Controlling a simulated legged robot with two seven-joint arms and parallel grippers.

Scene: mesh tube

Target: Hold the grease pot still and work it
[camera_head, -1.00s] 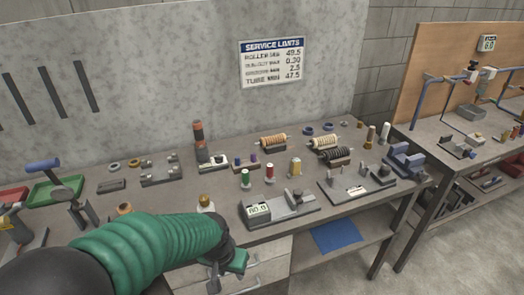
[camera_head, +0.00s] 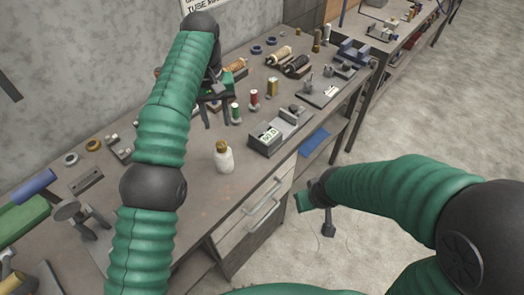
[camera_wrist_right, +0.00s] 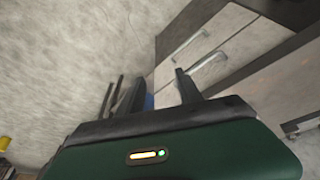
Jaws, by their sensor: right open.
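A pale pot with a brass-coloured cap (camera_head: 223,157), which looks like the grease pot, stands upright near the front edge of the bench in the head view. My left gripper (camera_head: 215,112) is over the bench, behind the pot and apart from it. Its two dark fingers look spread, with nothing seen between them. My right gripper (camera_head: 326,222) hangs over the floor in front of the drawers, away from the pot. In the right wrist view its fingers (camera_wrist_right: 156,92) are apart and empty, and the pot does not show.
A grey gauge block with a display (camera_head: 280,132) sits right of the pot. Small spools, including a red one (camera_head: 254,100), stand behind it. A vise-like tool (camera_head: 78,213) is at the left. Drawers (camera_head: 262,208) are below the bench edge. Bare bench surrounds the pot's front left.

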